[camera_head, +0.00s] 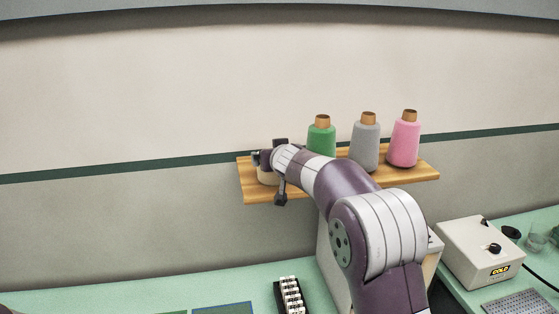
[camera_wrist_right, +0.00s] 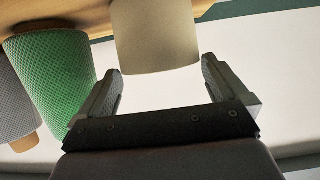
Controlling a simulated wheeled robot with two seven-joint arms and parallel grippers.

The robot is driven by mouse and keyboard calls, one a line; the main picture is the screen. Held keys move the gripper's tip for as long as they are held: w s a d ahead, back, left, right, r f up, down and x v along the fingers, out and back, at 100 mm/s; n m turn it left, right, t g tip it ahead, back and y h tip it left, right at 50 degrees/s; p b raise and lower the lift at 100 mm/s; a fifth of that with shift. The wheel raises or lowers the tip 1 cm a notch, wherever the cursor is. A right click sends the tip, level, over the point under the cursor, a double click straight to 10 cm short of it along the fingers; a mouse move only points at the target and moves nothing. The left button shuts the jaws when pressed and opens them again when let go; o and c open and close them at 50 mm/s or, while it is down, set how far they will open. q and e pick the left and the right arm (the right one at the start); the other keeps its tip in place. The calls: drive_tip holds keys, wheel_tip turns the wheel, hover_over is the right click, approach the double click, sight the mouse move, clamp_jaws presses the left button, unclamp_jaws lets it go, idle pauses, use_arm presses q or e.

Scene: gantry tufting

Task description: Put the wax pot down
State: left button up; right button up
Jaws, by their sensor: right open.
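A plain cream cylinder, seemingly the wax pot (camera_head: 267,178), stands at the left end of the wooden shelf (camera_head: 418,174), partly hidden by my right gripper (camera_head: 267,163). In the right wrist view the wax pot (camera_wrist_right: 155,38) is just beyond and between the fingertips of the right gripper (camera_wrist_right: 161,70). The fingers are open, one on each side of its near end. I cannot tell if either finger touches it. My left gripper is not in view.
Green (camera_head: 321,138), grey (camera_head: 365,145) and pink (camera_head: 404,143) yarn cones stand along the shelf to the right; the green one is close to my right gripper.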

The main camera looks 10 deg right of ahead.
drive_tip(key=b+v, duration=0.2)
drive_tip(key=v, duration=0.9)
drive_tip(key=s+d+f+g, duration=0.1)
drive_tip(key=s+f+g, duration=0.2)
drive_tip(key=s+f, duration=0.45)
drive_tip(key=s+d+f+g, duration=0.2)
drive_tip(key=s+f+g, duration=0.25)
drive_tip(key=f, duration=0.65)
drive_tip(key=s+f+g, duration=0.2)
drive_tip(key=s+f, duration=0.3)
drive_tip(key=s, duration=0.5)
drive_tip(key=s+f+g, duration=0.3)
drive_tip(key=s+f, duration=0.2)
drive_tip(key=s, duration=0.5)
wheel_tip(320, 180, down, 8)
drive_tip(key=b, duration=0.7)
drive_tip(key=shift+w, duration=0.45)
drive_tip(key=shift+a+r, duration=0.1)
drive_tip(key=shift+r, duration=0.05)
